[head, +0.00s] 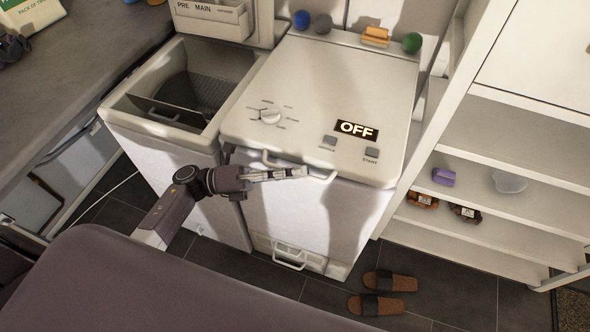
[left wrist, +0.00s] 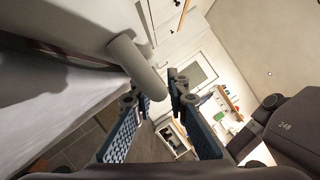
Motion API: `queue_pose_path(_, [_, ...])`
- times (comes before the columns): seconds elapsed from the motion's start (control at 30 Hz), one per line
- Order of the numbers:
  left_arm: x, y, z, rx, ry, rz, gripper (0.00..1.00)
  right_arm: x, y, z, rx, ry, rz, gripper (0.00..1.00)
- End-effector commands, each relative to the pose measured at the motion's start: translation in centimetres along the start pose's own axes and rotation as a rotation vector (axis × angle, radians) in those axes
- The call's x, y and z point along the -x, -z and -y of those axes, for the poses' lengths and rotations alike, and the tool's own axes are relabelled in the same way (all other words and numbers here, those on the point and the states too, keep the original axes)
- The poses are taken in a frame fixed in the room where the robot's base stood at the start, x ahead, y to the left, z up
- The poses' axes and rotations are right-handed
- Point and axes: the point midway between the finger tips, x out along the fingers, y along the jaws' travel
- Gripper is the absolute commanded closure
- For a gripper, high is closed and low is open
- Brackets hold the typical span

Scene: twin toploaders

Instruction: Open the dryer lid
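The dryer (head: 290,215) is the white toploader on the right in the head view. Its lid (head: 330,80) lies shut, with a dial, an OFF display and buttons on it. A light bar handle (head: 327,178) runs along the lid's front edge. My left gripper (head: 303,171) is at this handle and covers its middle. Contact with the handle cannot be told. My right gripper is out of view.
The washer (head: 190,85) to the left stands open. Balls and a yellow brush (head: 375,37) sit behind the dryer lid. White shelves (head: 500,170) stand close on the right. Slippers (head: 388,282) lie on the floor in front. A grey counter (head: 80,60) is at the left.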

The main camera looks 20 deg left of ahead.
Motion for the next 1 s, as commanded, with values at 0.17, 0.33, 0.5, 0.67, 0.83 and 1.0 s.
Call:
queue_pose_path(0.17, [0.0,0.0,0.0,0.0,-0.001,0.0,1.0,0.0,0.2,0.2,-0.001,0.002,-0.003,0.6])
queue_pose_path(0.33, [0.0,0.0,0.0,0.0,-0.001,0.0,1.0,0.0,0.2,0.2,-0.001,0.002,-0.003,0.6])
queue_pose_path(0.5, [0.0,-0.1,0.1,0.001,-0.002,0.0,1.0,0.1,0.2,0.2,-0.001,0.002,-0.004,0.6])
queue_pose_path(0.67, [-0.2,-0.6,0.8,0.011,-0.006,-0.001,1.0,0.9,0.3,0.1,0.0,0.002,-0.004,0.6])
queue_pose_path(0.83, [-0.8,-2.1,2.8,0.046,-0.021,-0.001,1.0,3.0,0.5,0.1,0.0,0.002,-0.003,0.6])
queue_pose_path(1.0, [-1.7,-4.7,5.6,0.109,-0.049,-0.001,1.0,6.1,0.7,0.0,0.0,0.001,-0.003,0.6])
